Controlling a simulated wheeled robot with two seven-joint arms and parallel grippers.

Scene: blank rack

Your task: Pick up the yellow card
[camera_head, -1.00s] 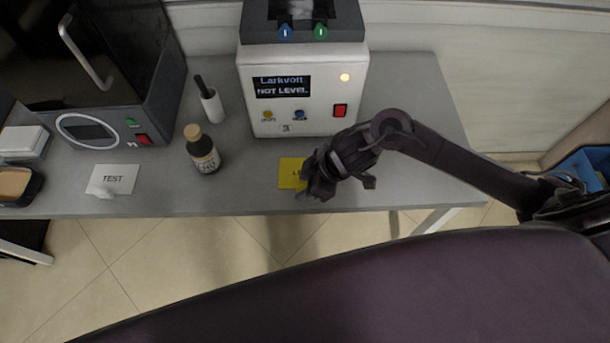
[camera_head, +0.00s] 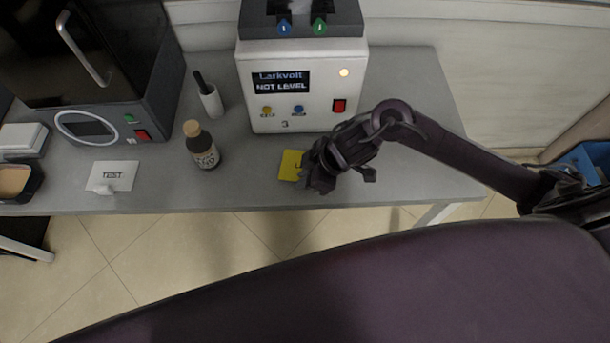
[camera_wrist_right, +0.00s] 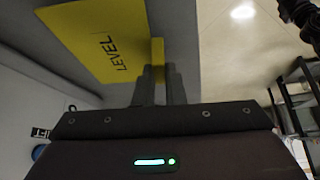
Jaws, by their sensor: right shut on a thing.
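The yellow card (camera_head: 291,166) is by the front edge of the grey bench, partly hidden behind my right gripper (camera_head: 318,176) in the head view. In the right wrist view the card (camera_wrist_right: 95,40) reads "LEVEL", and a yellow upright piece (camera_wrist_right: 158,72) stands between the two fingers. My right gripper, also in the right wrist view (camera_wrist_right: 158,85), is shut on this yellow piece of the card. I cannot tell whether the card is clear of the bench top. My left gripper is not in view.
A white machine (camera_head: 304,105) reading "NOT LEVEL" stands behind the card. The bench (camera_head: 420,165) is clear at right.

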